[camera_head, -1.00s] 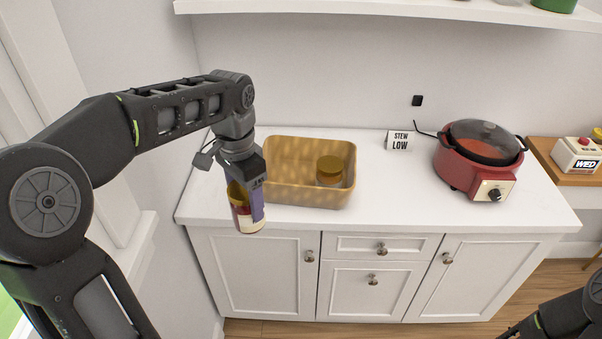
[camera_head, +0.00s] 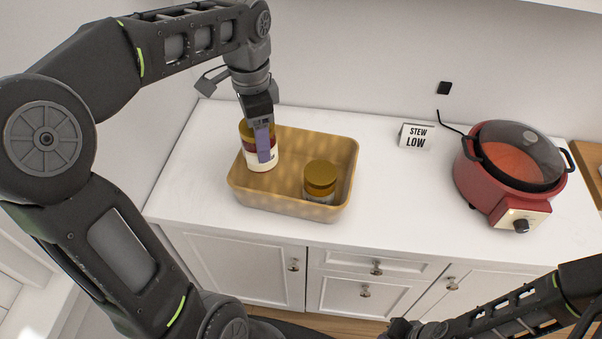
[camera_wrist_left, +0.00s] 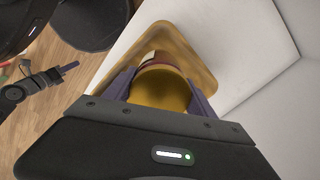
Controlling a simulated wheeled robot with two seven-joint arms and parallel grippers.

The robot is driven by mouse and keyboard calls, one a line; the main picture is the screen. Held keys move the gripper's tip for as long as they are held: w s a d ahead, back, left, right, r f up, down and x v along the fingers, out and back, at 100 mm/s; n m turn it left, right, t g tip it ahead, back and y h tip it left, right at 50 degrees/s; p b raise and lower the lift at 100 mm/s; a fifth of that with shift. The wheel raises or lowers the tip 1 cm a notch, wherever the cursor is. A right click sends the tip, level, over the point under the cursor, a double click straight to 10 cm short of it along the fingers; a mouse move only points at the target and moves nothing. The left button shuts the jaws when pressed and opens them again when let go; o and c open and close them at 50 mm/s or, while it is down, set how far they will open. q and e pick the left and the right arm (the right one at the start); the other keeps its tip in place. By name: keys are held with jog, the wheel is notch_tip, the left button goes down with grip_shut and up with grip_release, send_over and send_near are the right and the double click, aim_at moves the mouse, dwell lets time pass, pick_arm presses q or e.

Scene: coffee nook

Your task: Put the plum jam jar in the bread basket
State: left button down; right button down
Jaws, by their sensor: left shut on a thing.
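A jar with a gold lid, a dark red band and a pale label (camera_head: 262,163) is in my left gripper (camera_head: 262,140). The gripper is shut on it from above. The jar is upright over the left part of the tan bread basket (camera_head: 290,208); I cannot tell whether it touches the basket floor. In the left wrist view the jar's gold lid (camera_wrist_left: 160,90) sits between the fingers, with the basket rim (camera_wrist_left: 196,50) behind. I cannot read the jar's label. My right gripper (camera_head: 400,328) is at the bottom edge, far from the basket, its fingers unclear.
A second gold-lidded jar (camera_head: 320,179) stands in the right part of the basket. A small "STEW LOW" sign (camera_head: 416,137) and a red cooker (camera_head: 508,170) stand on the white counter (camera_head: 400,200) to the right. The counter between basket and cooker is clear.

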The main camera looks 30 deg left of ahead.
pick_arm(q)
jog(key=shift+f, duration=3.1)
jog(key=shift+f, duration=1.85)
jog(key=shift+f, duration=0.2)
jog(key=c, duration=0.6)
grip_release()
jog(key=shift+r, duration=0.1)
